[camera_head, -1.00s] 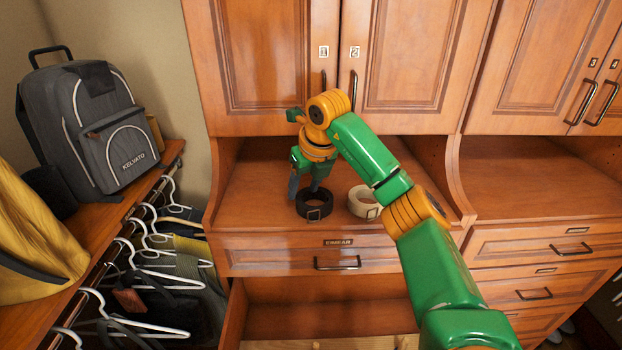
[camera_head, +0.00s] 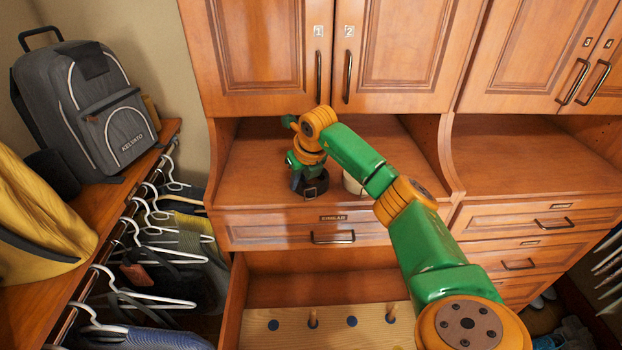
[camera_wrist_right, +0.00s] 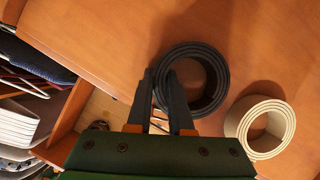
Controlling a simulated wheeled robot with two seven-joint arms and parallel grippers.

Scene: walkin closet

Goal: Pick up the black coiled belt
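The black coiled belt (camera_head: 315,187) stands as a ring on the wooden counter (camera_head: 385,150), partly hidden behind my right gripper in the head view. In the right wrist view the black belt (camera_wrist_right: 206,106) lies ahead of the fingers. My right gripper (camera_wrist_right: 161,76) is open, its two dark fingers apart. They reach down at the belt's near left wall, apparently one outside the ring and one inside it. I cannot tell whether they touch it. My left gripper is not in view.
A cream coiled belt (camera_wrist_right: 262,125) sits just right of the black one, partly behind my arm in the head view. Below the counter, an open drawer (camera_head: 345,325) shows a board with pegs. Closed cabinet doors (camera_head: 410,60) stand above. Hangers and a grey backpack (camera_head: 90,110) are at left.

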